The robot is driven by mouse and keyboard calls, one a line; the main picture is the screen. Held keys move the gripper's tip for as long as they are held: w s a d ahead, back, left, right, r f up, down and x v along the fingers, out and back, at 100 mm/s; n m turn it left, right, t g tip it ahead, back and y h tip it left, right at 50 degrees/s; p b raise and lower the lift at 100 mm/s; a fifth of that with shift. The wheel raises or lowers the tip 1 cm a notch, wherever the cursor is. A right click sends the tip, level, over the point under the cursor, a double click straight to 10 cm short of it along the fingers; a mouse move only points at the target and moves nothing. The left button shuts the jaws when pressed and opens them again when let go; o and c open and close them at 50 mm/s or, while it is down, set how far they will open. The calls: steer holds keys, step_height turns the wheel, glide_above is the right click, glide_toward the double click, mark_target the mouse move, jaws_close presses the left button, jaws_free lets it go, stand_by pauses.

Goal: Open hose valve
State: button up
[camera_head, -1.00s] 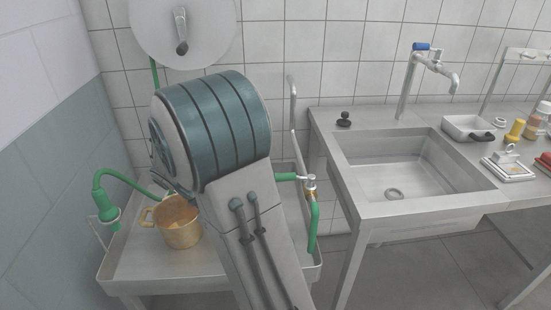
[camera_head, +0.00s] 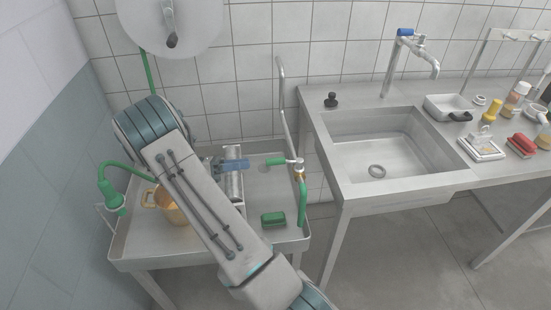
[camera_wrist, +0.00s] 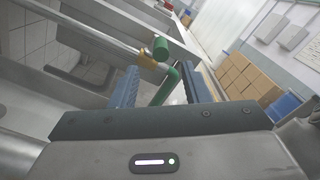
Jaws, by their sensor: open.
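The hose valve (camera_head: 298,168) is at the right rear of the metal cart, with a green handle (camera_head: 275,161) pointing left from it. A green hose (camera_head: 302,203) hangs down from the valve. My gripper (camera_head: 246,164) is open, just left of the handle's free end and apparently not touching it. In the wrist view, the green handle (camera_wrist: 161,48) shows end-on beyond and between the two blue fingers (camera_wrist: 162,75). The brass valve part (camera_wrist: 147,59) is behind it, and the green hose (camera_wrist: 167,84) runs down between the fingers.
The cart (camera_head: 255,242) also holds a gold pot (camera_head: 172,208), partly behind my arm, and a green block (camera_head: 273,219). A vertical metal pipe (camera_head: 282,95) rises behind the valve. A steel sink (camera_head: 378,150) stands to the right. Another green hose (camera_head: 115,198) is at left.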

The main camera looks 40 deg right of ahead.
mark_target(284, 160)
steer(key=p+x, duration=0.1)
steer(key=x, duration=0.9)
steer(key=shift+s+d, duration=0.3)
jaws_close()
